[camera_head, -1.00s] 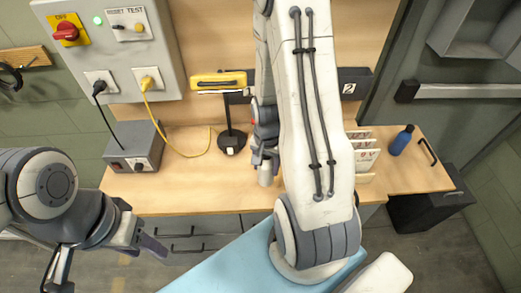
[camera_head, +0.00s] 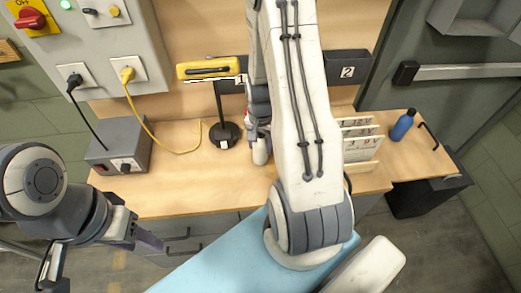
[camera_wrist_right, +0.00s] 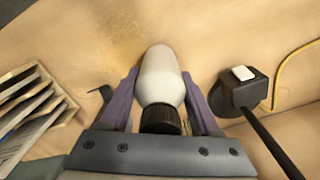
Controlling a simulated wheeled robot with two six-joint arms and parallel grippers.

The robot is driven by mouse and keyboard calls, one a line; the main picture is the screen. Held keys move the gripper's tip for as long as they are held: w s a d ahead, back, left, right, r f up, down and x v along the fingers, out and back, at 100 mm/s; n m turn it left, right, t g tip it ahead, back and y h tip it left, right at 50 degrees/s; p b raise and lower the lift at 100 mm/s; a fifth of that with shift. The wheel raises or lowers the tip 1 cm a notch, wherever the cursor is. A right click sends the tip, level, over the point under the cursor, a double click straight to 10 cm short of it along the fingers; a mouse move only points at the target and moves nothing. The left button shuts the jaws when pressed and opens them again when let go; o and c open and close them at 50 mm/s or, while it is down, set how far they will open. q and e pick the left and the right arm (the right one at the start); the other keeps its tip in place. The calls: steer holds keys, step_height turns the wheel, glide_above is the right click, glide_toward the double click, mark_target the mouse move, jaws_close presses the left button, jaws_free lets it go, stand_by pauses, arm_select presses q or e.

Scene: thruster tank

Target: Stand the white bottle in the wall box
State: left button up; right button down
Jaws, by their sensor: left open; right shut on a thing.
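The white bottle (camera_wrist_right: 160,72) has a dark ribbed cap and sits between the fingers of my right gripper (camera_wrist_right: 158,76), which is shut on it. In the right wrist view its cap is towards the gripper body. In the head view the bottle (camera_head: 260,152) shows as a small white shape under my right gripper (camera_head: 257,130), over the bench. I cannot tell its exact height. An open grey box (camera_head: 476,18) is on the wall at top right; a dark box marked 2 (camera_head: 348,70) is behind the bench. My left gripper (camera_head: 142,240) is open and empty at lower left.
A black lamp stand (camera_head: 225,133) with a yellow head (camera_head: 208,68) stands left of the bottle. A card rack (camera_head: 362,148) and a blue bottle (camera_head: 402,125) are on the right. A grey power unit (camera_head: 120,146) is at left. The front of the wooden bench (camera_head: 190,185) is clear.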

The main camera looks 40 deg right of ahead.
steer(key=shift+w+d+f+b, duration=0.1)
steer(key=shift+f+b, duration=0.25)
steer(key=shift+f, duration=0.6)
steer(key=shift+w+d+r, duration=0.1)
steer(key=shift+f, duration=0.2)
steer(key=shift+c, duration=0.6)
jaws_free()
steer(key=shift+r, duration=0.1)
